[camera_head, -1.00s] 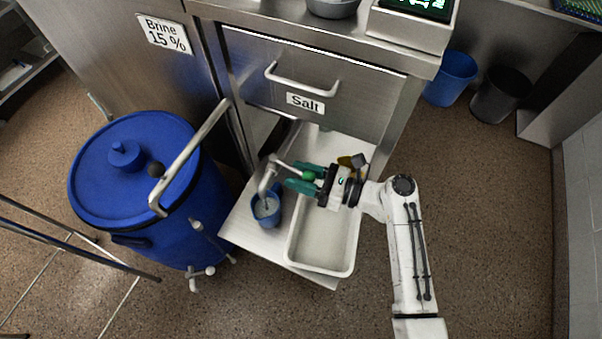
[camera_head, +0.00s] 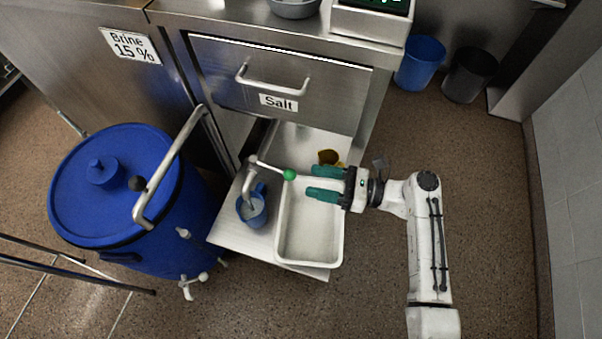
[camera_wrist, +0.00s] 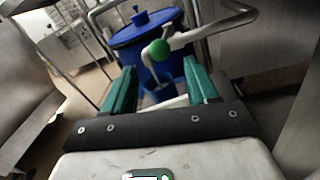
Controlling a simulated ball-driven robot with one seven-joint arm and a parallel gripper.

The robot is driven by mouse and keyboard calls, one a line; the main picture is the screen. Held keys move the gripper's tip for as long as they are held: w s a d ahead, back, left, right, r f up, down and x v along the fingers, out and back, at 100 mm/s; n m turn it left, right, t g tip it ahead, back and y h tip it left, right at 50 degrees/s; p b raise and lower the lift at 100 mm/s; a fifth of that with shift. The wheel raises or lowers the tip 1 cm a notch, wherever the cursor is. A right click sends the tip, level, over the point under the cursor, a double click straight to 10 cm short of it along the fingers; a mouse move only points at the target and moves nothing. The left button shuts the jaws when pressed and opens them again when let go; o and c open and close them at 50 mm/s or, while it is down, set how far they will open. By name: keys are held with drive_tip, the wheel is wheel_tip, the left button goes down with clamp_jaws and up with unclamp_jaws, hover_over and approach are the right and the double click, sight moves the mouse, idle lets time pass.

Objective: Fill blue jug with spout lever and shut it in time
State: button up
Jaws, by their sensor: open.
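The blue jug (camera_head: 252,207) stands upright on the metal shelf under the spout (camera_head: 249,187), with pale liquid showing inside. The spout lever (camera_head: 272,168) ends in a green ball knob (camera_head: 289,175) and points right. My gripper (camera_head: 310,183) is open and empty, a little right of the knob, with teal fingers pointing at it. In the wrist view the knob (camera_wrist: 159,49) shows beyond and between the open fingers (camera_wrist: 160,85). The jug is mostly hidden there. Whether liquid is flowing from the spout is too small to tell.
A white tray (camera_head: 337,245) sits right of the jug, below my gripper. A large blue barrel (camera_head: 75,215) with a bent metal pipe (camera_head: 178,160) stands at left. The Salt drawer (camera_head: 325,95) is above. Open floor lies to the right.

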drive_tip(key=shift+v, duration=0.9)
drive_tip(key=shift+c, duration=0.4)
